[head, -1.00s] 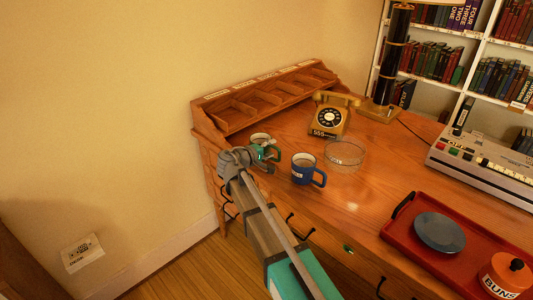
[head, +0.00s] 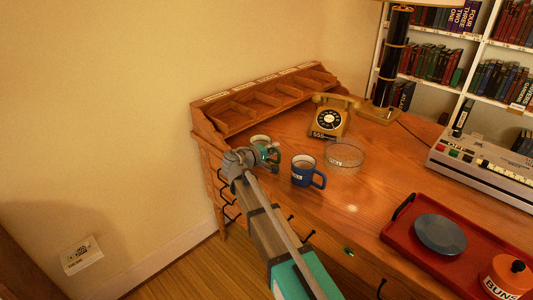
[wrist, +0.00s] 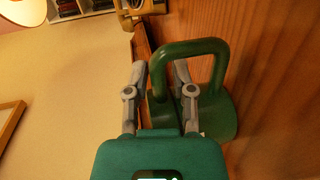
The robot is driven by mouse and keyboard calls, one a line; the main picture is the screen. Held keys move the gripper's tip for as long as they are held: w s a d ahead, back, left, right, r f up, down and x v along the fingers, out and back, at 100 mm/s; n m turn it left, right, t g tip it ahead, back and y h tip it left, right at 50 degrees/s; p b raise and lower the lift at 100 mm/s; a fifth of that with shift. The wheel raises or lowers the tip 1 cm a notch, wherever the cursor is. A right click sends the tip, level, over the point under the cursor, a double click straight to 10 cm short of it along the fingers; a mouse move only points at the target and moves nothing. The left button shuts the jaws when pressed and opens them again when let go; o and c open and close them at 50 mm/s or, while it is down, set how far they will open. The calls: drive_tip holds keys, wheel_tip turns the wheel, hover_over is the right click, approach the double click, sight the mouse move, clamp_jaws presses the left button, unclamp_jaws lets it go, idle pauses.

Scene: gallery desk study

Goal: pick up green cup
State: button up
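The green cup (head: 261,140) stands on the wooden desk near its left front edge, partly hidden behind my gripper (head: 264,153) in the head view. In the wrist view the green cup (wrist: 222,118) fills the right side, with its square handle toward the fingers. My gripper (wrist: 160,72) is open there, its two grey fingers apart. One bar of the handle shows between the fingers, with gaps visible beside it. I cannot tell whether either finger touches it.
A blue mug (head: 304,171) stands close to the right of the green cup, with a clear glass dish (head: 345,154) beyond. A wooden organiser (head: 262,100) and a telephone (head: 330,117) stand behind. A red tray (head: 401,232) lies at the right.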

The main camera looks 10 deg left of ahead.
clamp_jaws()
drive_tip(key=shift+r, duration=0.1)
wheel_tip(320, 180, up, 3)
drive_tip(key=p, duration=0.2)
drive_tip(key=shift+f+p, duration=0.2)
drive_tip(key=shift+p, duration=0.2)
drive_tip(key=s+d+r+p, duration=0.1)
drive_tip(key=s+r+p, duration=0.9)
drive_tip(key=s, duration=0.4)
drive_tip(key=shift+d+r, duration=0.1)
idle(0.6)
drive_tip(key=shift+w, duration=0.1)
